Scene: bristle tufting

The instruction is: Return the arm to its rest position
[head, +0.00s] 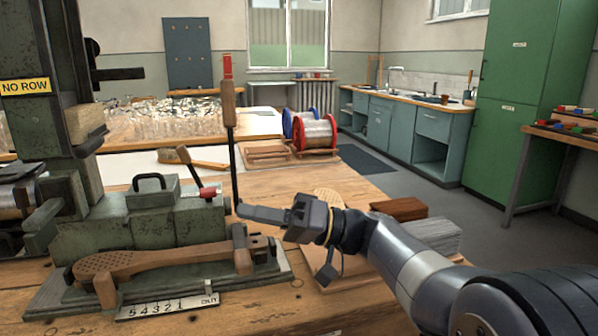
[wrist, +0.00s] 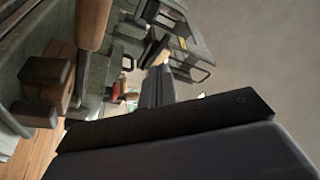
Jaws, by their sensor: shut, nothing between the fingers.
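My gripper (head: 246,211) is at the middle of the head view, reaching in from the right above the bench. Its fingers are shut and nothing shows between them. The fingertips are close to the upright lever (head: 229,105) with its wooden handle; I cannot tell whether they touch it. In the wrist view my fingers (wrist: 157,86) point toward the green machine, with a wooden handle (wrist: 94,22) to their left. A wooden brush body (head: 170,260) lies in the fixture of the machine, below and left of my gripper.
The green tufting machine (head: 165,222) fills the left. Behind my wrist stand a dark brown block (head: 399,208) and a grey bundle (head: 434,236). The air above my forearm looks clear.

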